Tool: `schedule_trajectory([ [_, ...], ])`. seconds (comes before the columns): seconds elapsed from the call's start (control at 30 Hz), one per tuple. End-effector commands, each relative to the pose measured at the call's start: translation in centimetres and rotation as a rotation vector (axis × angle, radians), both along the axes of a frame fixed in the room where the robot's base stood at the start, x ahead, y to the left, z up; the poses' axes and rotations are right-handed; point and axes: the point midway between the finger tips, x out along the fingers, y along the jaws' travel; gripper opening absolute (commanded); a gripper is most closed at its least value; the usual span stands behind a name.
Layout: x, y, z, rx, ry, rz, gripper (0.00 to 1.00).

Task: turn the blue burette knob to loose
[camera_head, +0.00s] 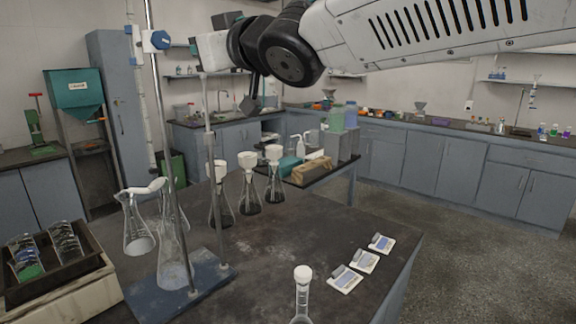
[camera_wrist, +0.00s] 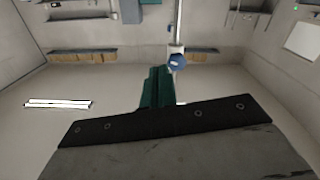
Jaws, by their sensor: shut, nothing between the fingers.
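The blue burette knob (camera_head: 160,40) shows at the upper left in the head view, beside the tall burette stand. It also shows in the wrist view (camera_wrist: 178,62), on a pale upright tube. My gripper (camera_wrist: 160,70) has teal fingers that are together and empty. In the wrist view the knob lies just right of the fingertips, close to them in the picture. I cannot tell whether they touch. In the head view my arm reaches in from the upper right, and the fingers cannot be made out clearly.
The blue stand base (camera_head: 190,288) and several flasks, one a clear flask (camera_head: 137,235), stand below on the dark table (camera_head: 290,235). A tray (camera_head: 55,275) is at the left. Three small labelled cards, one at the front (camera_head: 345,279), lie at the right.

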Motion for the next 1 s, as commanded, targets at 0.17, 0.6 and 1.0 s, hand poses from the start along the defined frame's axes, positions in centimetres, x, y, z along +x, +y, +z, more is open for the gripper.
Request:
schedule_trajectory([
  [0.17,-0.1,0.0,0.0,-0.294,-0.322,0.013,0.00],
  [0.6,0.1,0.7,0.0,-0.555,-0.621,0.025,0.00],
  [1.0,3.2,4.3,-0.1,-0.553,-0.619,0.026,0.00],
])
